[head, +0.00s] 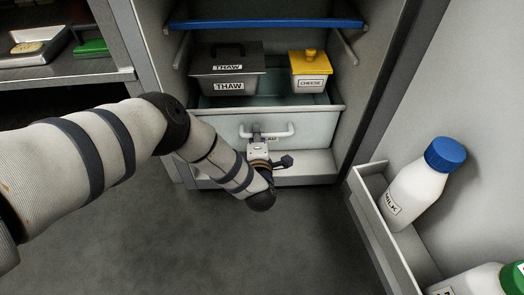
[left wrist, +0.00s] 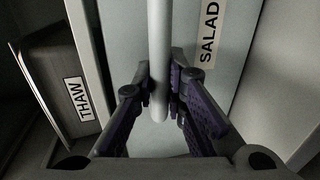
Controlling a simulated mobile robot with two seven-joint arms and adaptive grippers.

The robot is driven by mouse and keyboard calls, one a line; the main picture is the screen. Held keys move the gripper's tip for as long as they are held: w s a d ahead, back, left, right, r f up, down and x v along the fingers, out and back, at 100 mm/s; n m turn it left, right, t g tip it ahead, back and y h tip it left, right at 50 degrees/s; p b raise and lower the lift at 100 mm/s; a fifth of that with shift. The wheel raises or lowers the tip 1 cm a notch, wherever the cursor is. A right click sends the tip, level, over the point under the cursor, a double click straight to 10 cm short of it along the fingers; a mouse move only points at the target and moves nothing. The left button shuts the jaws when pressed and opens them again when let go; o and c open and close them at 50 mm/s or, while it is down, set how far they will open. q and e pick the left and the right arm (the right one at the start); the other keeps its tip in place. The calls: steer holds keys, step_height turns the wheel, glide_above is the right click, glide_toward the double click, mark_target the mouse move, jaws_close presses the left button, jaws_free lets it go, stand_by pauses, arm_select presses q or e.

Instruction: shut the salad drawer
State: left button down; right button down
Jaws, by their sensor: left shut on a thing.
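The salad drawer (head: 310,125) is low in the open fridge, with a pale front. Part of its greenish inside shows behind the front's top edge, so it stands out from the fridge. Its white bar handle (head: 284,132) crosses the front. My left gripper (head: 257,135) is at the handle and partly covers the drawer's label. In the left wrist view, the handle (left wrist: 158,50) runs between my left gripper's (left wrist: 160,88) two fingers, which are closed on it. The SALAD label (left wrist: 208,32) is beside it. My right gripper is not in view.
A dark THAW box (head: 228,70) and a yellow-lidded cheese box (head: 309,72) sit above the drawer, below a blue-edged shelf (head: 265,23). The open fridge door's rack (head: 378,220) holds a milk bottle (head: 415,190) at right. The floor (head: 250,255) in front is clear.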

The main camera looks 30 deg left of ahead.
arm_select(q)
steer(key=c, duration=1.6)
jaws_free()
steer(key=v, duration=1.2)
